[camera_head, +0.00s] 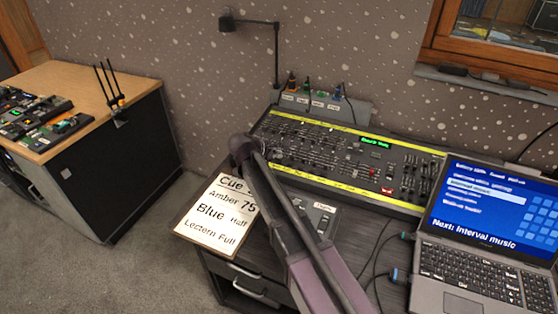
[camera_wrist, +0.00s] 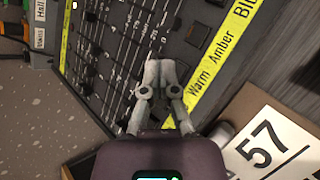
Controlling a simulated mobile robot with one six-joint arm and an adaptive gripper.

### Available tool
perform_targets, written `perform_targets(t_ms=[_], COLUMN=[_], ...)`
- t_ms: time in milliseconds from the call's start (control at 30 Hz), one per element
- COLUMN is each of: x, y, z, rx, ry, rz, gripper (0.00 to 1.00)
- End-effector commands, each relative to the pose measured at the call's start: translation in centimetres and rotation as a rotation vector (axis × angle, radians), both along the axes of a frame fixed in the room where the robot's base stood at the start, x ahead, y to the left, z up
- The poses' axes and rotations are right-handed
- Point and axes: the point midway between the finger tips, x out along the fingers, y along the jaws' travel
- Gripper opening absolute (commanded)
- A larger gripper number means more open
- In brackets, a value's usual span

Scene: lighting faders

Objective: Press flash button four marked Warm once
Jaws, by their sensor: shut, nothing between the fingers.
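The lighting console (camera_head: 345,158) lies on the dark desk, with rows of faders and yellow label strips along its front and back. In the wrist view, the front yellow strip (camera_wrist: 223,45) reads Warm, Amber and the start of Blue. My gripper (camera_wrist: 160,66) is shut and empty, over the console's fader panel beside the word Warm. I cannot tell whether the fingertips touch the panel. The flash button by Warm is not clear; my fingers seem to cover it. A dark square button (camera_wrist: 198,35) shows beside Amber. In the head view my arm hides the console's left front.
A cue sheet (camera_head: 218,213) lies in front of the console at left. A small grey box (camera_head: 320,220) sits beside my arm. An open laptop (camera_head: 490,225) stands at right, with cables near it. A lamp (camera_head: 252,22) on a thin post rises behind the console.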

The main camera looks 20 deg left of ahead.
Motion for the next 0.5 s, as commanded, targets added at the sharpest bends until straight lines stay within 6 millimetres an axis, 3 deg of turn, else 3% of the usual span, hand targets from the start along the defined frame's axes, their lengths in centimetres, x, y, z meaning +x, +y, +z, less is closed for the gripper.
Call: perform_targets(t_ms=[500], x=[-0.2], y=[0.0], z=[2.7], rx=[0.000], ry=[0.000], rz=[0.000], gripper=[0.00])
